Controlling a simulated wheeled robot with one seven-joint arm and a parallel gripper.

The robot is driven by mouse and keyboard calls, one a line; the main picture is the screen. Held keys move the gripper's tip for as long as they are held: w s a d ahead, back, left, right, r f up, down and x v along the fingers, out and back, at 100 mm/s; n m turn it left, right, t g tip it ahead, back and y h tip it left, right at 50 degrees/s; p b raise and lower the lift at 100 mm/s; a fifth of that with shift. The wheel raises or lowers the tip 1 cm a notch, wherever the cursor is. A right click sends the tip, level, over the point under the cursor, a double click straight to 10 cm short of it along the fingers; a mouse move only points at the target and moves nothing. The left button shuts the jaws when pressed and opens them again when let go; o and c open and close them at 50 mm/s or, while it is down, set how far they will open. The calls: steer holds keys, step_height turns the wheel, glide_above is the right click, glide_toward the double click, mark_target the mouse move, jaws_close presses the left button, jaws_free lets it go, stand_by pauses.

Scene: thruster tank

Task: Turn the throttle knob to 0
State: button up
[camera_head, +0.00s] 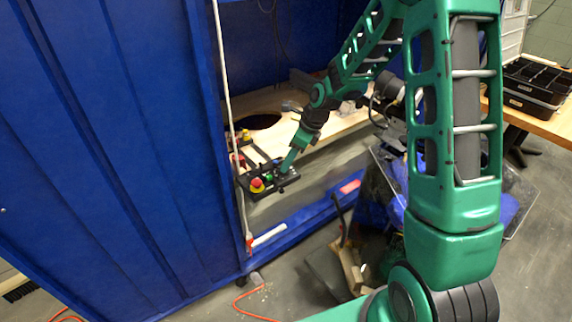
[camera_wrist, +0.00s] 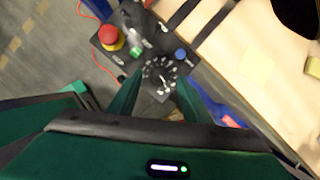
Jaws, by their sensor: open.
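The throttle knob (camera_wrist: 161,77) is a dark dial ringed by white marks on a black control box (camera_wrist: 146,46). I cannot read its setting. In the wrist view my gripper (camera_wrist: 156,92) is open, with one green finger on each side of the knob's lower part. I cannot tell whether the fingers touch it. In the head view my gripper (camera_head: 288,162) reaches down to the control box (camera_head: 270,185), and the knob is too small to make out there.
The box also bears a red mushroom button (camera_wrist: 109,35) on a yellow base, a green button (camera_wrist: 136,50) and a blue button (camera_wrist: 180,54). A wooden board (camera_head: 340,126) with a dark round hole lies behind. A blue metal wall (camera_head: 120,140) stands left.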

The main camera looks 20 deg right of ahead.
steer(key=shift+x, duration=1.45)
steer(key=c, duration=1)
